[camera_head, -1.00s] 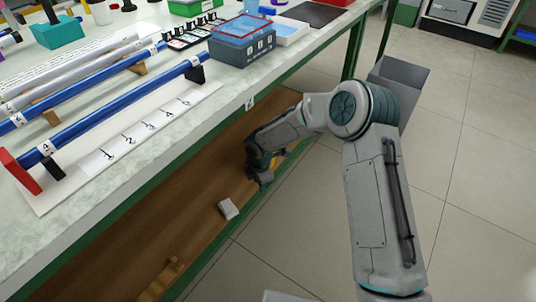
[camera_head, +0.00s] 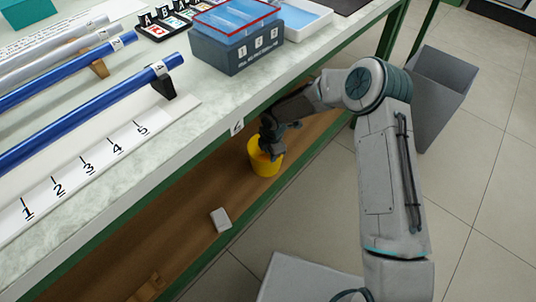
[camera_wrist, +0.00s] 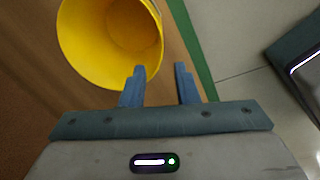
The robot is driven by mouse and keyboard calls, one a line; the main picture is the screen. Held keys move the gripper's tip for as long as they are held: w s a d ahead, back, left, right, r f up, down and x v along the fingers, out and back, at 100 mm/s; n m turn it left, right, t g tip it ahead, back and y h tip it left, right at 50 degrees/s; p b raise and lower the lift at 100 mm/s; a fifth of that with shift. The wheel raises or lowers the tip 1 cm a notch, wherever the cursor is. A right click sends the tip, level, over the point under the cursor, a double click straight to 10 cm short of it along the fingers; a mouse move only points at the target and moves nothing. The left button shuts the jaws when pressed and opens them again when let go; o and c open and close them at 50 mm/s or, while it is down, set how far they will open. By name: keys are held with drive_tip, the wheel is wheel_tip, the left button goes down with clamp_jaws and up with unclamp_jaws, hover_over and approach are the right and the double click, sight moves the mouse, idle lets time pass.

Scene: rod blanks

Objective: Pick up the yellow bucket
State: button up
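The yellow bucket (camera_head: 264,162) stands on the brown lower shelf of the workbench, under my gripper (camera_head: 271,153). My gripper hides part of its top. In the wrist view the bucket (camera_wrist: 92,45) shows its open mouth at the upper left. My gripper (camera_wrist: 159,68) has its two fingers apart there. The left finger overlaps the bucket's near right rim, and the right finger is outside, over the shelf edge. The rim edge appears between the fingertips. I cannot tell whether either finger touches it.
A small white block (camera_head: 221,220) lies on the shelf (camera_head: 180,240) left of the bucket. The benchtop with blue rods and a blue-grey box (camera_head: 236,48) overhangs the shelf. A grey bin (camera_head: 445,90) stands on the floor at right.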

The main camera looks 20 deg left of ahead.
drive_tip(key=b, duration=0.2)
hover_over(270, 168)
wheel_tip(270, 168, down, 6)
drive_tip(key=f, duration=0.1)
wheel_tip(270, 168, down, 5)
drive_tip(key=b, duration=0.2)
drive_tip(key=shift+r+b, duration=0.15)
drive_tip(key=shift+b, duration=0.2)
drive_tip(key=shift+w, duration=0.1)
clamp_jaws()
